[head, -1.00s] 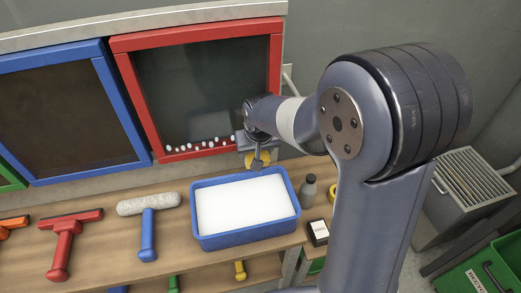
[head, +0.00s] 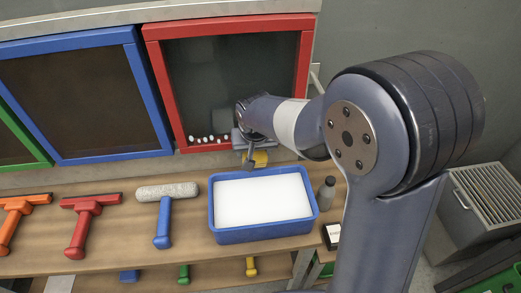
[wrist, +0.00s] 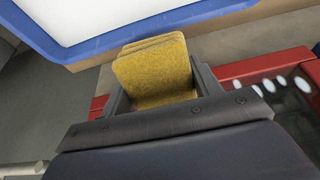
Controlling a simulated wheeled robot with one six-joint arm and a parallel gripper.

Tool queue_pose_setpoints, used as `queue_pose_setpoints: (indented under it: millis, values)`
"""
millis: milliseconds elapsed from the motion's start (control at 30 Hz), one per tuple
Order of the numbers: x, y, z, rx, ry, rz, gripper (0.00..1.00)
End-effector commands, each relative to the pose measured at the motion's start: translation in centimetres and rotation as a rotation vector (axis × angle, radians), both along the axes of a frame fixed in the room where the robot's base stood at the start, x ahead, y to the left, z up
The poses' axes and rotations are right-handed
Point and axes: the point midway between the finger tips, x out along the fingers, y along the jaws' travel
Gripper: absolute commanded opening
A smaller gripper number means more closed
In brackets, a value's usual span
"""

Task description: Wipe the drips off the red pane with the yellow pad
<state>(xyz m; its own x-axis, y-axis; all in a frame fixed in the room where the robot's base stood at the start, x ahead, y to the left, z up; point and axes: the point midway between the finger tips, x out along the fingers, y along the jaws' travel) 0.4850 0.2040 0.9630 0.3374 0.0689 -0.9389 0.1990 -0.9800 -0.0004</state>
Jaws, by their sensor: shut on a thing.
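The red-framed pane (head: 180,85) stands upright at the back, its glass dark. A row of white drips (head: 209,138) shows along its lower edge; some also show at the right of the wrist view (wrist: 285,85). My gripper (head: 252,158) is in front of the pane's lower right, just above the bench. It is shut on the yellow pad (head: 261,158), which fills the space between the fingers in the wrist view (wrist: 155,75). My arm hides the lower right part of the pane. I cannot tell whether the pad touches anything.
A blue tub (head: 264,234) of white contents sits just below and in front of my gripper. A dark bottle (head: 326,193) stands at its right. A grey roller (head: 165,200) and red squeegee (head: 88,220) lie left. A blue-framed pane (head: 160,95) adjoins the red one.

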Motion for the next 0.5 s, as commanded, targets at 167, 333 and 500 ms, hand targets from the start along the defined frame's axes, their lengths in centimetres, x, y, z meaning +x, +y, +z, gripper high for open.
queue_pose_setpoints:
  millis: [167,333,500]
  values:
    - [0.0,0.5,0.1,0.001,-0.004,0.002,0.38]
    - [-0.4,1.8,0.0,0.002,-0.004,0.004,0.38]
    - [-0.8,3.1,0.0,0.0,-0.001,0.002,0.38]
